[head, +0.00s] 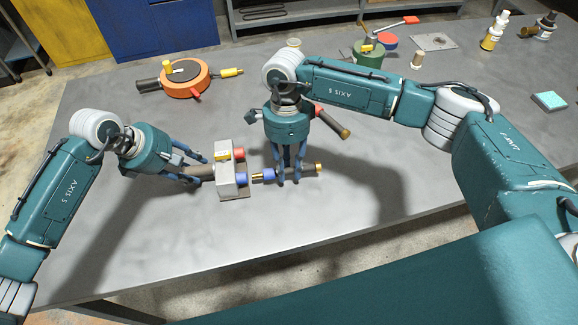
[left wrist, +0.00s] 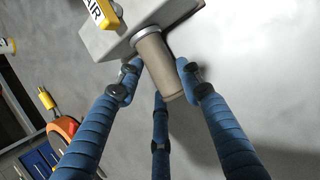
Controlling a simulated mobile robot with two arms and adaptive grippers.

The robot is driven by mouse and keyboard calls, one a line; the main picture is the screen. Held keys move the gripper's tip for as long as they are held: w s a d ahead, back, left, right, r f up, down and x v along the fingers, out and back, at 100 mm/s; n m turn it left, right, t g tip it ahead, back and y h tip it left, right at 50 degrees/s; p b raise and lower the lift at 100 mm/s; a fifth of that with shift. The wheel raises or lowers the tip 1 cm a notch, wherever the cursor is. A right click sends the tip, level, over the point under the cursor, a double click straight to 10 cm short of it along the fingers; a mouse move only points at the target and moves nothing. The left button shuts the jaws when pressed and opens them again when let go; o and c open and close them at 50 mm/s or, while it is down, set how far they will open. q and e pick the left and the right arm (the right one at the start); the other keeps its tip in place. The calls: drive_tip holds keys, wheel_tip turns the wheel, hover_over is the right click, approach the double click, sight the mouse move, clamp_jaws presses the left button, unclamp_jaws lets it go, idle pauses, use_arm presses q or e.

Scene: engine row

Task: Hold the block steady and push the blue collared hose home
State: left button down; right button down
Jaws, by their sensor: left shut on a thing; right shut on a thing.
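The grey block (head: 226,183) stands on the bench between my two grippers. It has a yellow tag reading "AIR" (left wrist: 101,13), a red port (head: 239,153) and a blue port (head: 242,179) on its right. My left gripper (head: 204,172) is shut on the block's tan round stub (left wrist: 158,66), its blue fingers around it. My right gripper (head: 289,178) is shut from above on the blue collared hose (head: 307,168). The hose's blue collar (head: 268,174) and brass tip (head: 256,176) point left at the blue port, with a small gap visible. The fingers hide the hose's middle.
A dark hose with a red end and brass tip (head: 334,124) lies behind my right gripper. An orange round unit (head: 184,80) stands at the back left. The front of the bench is clear.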

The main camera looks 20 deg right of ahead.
sight(274, 172)
drive_tip(key=shift+w+a, duration=0.1)
drive_tip(key=shift+a, duration=1.1)
drive_tip(key=shift+a, duration=0.35)
use_arm(q)
drive_tip(key=shift+d, duration=0.1)
use_arm(e)
drive_tip(key=shift+a, duration=0.45)
drive_tip(key=c, duration=1.4)
unclamp_jaws()
drive_tip(key=shift+d+r, duration=0.1)
drive_tip(key=r, duration=0.4)
drive_tip(key=w+r, duration=0.1)
drive_tip(key=r, duration=0.2)
drive_tip(key=w+r, duration=0.1)
drive_tip(key=r, duration=0.3)
drive_tip(key=shift+r, duration=0.35)
use_arm(q)
drive_tip(key=c, duration=1)
unclamp_jaws()
drive_tip(key=shift+c, duration=0.2)
